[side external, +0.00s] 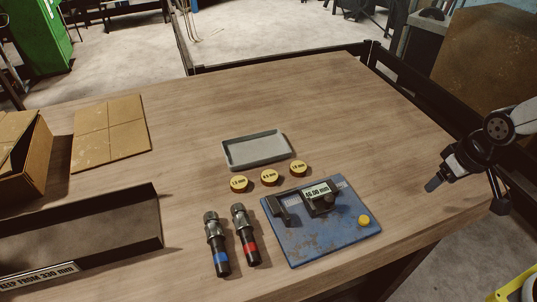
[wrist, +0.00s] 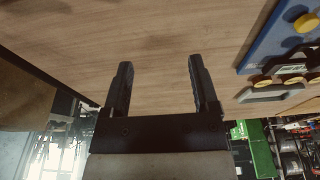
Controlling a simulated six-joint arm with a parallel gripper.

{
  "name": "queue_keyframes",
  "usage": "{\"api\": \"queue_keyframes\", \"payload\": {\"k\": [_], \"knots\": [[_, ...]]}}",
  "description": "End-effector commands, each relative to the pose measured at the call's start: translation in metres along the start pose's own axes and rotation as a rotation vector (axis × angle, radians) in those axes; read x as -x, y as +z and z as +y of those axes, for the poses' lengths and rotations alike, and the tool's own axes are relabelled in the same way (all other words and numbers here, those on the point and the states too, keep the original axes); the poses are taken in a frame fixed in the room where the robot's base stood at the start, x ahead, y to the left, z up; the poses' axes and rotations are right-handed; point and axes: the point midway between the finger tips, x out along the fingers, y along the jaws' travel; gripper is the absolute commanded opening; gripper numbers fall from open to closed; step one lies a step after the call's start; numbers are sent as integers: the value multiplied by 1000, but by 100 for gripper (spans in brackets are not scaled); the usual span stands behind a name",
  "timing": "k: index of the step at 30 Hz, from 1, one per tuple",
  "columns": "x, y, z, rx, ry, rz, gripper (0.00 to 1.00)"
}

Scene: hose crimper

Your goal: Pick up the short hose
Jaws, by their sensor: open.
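Two black hoses with metal end fittings lie side by side on the table in the side view. One has a blue band (side external: 217,245) and the other, to its right, has a red band (side external: 245,235). They look close in length, and I cannot tell surely which is the short one. My gripper (side external: 465,194) is open and empty at the table's right edge, well away from both hoses. In the wrist view its two fingers (wrist: 160,64) are spread over bare wood. No hose shows in the wrist view.
A blue plate (side external: 310,245) with a gauge reading 40.00 mm and a yellow knob (side external: 364,221) lies right of the hoses. Several yellow discs (side external: 269,177) and a grey tray (side external: 255,150) are behind. A long dark bin (side external: 85,235) and cardboard (side external: 110,133) are left.

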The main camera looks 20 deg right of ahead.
Motion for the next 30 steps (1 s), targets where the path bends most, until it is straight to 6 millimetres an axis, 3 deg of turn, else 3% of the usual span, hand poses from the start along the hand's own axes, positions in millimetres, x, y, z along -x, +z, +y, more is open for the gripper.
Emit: {"api": "queue_keyframes", "payload": {"k": [5,11,21,30], "knots": [[-1,-12,-11,2,-8,-8,76],[-3,-43,-50,2,-29,-40,76],[-6,-91,-170,-7,-48,-123,76],[-6,-88,-295,-12,-32,-190,76]]}}
